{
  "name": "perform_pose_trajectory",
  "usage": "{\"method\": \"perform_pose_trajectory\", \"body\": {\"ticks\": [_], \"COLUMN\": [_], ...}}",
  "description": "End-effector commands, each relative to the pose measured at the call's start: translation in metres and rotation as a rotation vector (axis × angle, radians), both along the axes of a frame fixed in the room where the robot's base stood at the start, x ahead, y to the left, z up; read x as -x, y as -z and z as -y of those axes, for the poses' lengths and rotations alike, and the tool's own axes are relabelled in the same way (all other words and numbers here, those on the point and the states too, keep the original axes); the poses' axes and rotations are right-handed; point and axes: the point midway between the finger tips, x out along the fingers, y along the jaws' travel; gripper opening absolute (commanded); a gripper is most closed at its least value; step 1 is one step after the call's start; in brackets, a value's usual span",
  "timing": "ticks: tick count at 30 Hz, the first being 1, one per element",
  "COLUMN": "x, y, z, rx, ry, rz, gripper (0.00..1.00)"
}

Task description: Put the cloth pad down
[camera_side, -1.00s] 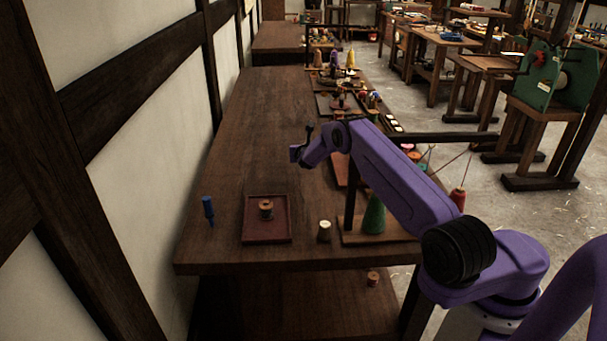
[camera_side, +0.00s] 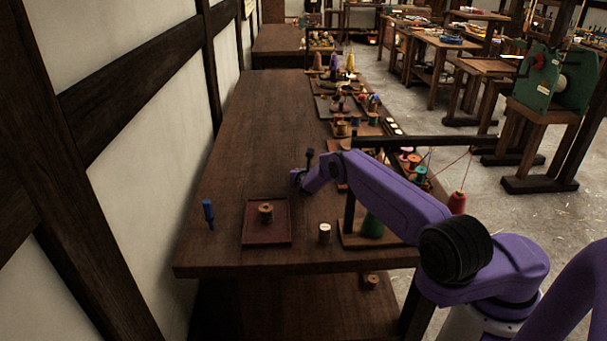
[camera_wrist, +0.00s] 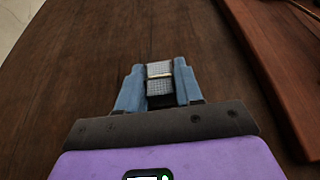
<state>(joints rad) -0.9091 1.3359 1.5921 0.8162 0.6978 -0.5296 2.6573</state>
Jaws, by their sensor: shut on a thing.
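My gripper (camera_wrist: 159,84) points down over the dark wooden bench, its blue fingers shut on a small pale grey cloth pad (camera_wrist: 159,70). Only a narrow strip of the pad shows between the fingertips, and the fingers hide the rest. In the side view my gripper (camera_side: 297,181) is low over the middle of the bench top (camera_side: 262,130), behind the red tray. The pad cannot be made out there. I cannot tell whether it touches the wood.
A dark red tray (camera_side: 251,235) with a wooden spool (camera_side: 265,212) is at the near end. A blue-handled tool (camera_side: 208,210) is left of it, a white-topped spool (camera_side: 324,232) right. A reddish board edge (camera_wrist: 285,70) lies to the right in the wrist view. Bare wood surrounds my gripper.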

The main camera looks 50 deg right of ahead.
Motion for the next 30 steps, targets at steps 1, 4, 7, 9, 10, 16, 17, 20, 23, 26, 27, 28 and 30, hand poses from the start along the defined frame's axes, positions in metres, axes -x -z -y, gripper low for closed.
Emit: {"method": "perform_pose_trajectory", "body": {"ticks": [1,4,7,9,10,16,17,20,23,26,27,28,30], "x": [0.000,0.000,0.000,0.000,0.000,0.000,0.000,0.004,0.011,0.020,0.023,0.025,0.029], "y": [0.001,0.003,0.003,0.003,0.003,0.000,-0.002,-0.004,-0.008,-0.013,-0.014,-0.015,-0.018], "z": [0.000,0.000,0.000,0.000,0.000,0.000,0.000,-0.005,-0.013,-0.021,-0.024,-0.025,-0.030], "rx": [0.000,0.000,0.000,0.000,0.000,0.000,0.000,0.000,-0.001,0.000,0.000,0.000,-0.001], "ry": [0.000,0.000,0.000,0.000,0.000,0.000,0.000,-0.001,-0.002,-0.001,-0.001,-0.001,0.001], "rz": [0.000,0.000,0.000,0.000,0.000,0.000,0.001,0.000,0.000,0.000,-0.001,-0.003,-0.002], "gripper": [0.06,0.45,0.61,0.61,0.61,0.61,0.61,0.61,0.61,0.61,0.61,0.61,0.61]}}
